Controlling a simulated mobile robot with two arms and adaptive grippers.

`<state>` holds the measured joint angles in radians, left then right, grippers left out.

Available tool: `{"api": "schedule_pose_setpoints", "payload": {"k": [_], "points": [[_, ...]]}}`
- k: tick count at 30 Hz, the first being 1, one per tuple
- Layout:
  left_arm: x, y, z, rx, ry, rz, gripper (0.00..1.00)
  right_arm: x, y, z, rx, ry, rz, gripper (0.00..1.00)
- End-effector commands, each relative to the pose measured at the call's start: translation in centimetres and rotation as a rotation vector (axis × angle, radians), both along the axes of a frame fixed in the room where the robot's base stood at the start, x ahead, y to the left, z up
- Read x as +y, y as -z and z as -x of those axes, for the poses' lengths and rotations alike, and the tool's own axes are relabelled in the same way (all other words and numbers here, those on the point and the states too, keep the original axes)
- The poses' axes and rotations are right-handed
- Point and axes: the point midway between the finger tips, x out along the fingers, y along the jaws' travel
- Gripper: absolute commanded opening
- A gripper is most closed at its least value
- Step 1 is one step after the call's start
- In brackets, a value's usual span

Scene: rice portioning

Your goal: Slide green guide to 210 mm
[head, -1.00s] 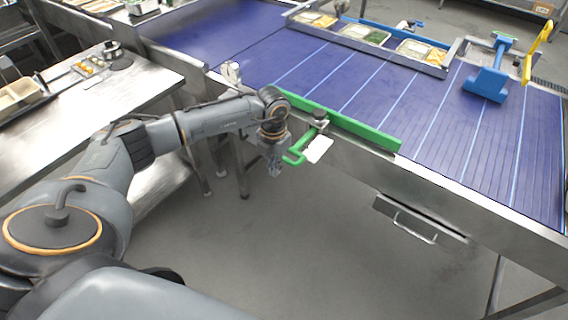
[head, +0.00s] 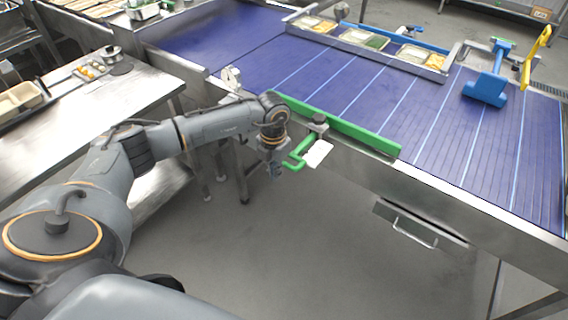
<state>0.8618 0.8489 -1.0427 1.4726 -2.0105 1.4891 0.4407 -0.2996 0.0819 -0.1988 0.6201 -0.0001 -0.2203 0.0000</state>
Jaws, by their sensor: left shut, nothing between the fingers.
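The green guide (head: 350,131) is a long bar along the near edge of the blue conveyor belt. A green handle (head: 303,153) sticks out from its bracket toward me, beside a dark knob (head: 319,119) and a blank white tag (head: 318,154). My left gripper (head: 276,175) points down just left of the handle's end. It is shut and empty; whether it touches the handle I cannot tell. My right gripper is not in view. No millimetre scale can be read from here.
The blue belt (head: 420,120) is crossed by light lines. Food trays (head: 365,38) stand in a metal channel at the back. A blue paddle (head: 487,88) is at the right. A steel table (head: 130,95) is at the left. A drawer handle (head: 414,229) sticks out below the belt.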

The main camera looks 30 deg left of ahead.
Motion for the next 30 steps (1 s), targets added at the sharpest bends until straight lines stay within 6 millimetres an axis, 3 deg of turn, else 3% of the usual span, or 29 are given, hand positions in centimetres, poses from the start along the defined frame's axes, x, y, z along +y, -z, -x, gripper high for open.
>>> {"api": "schedule_pose_setpoints", "payload": {"k": [30], "points": [[-0.08, 0.04, -0.90, -0.001, 0.000, 0.000, 0.00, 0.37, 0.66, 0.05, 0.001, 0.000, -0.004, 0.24]]}}
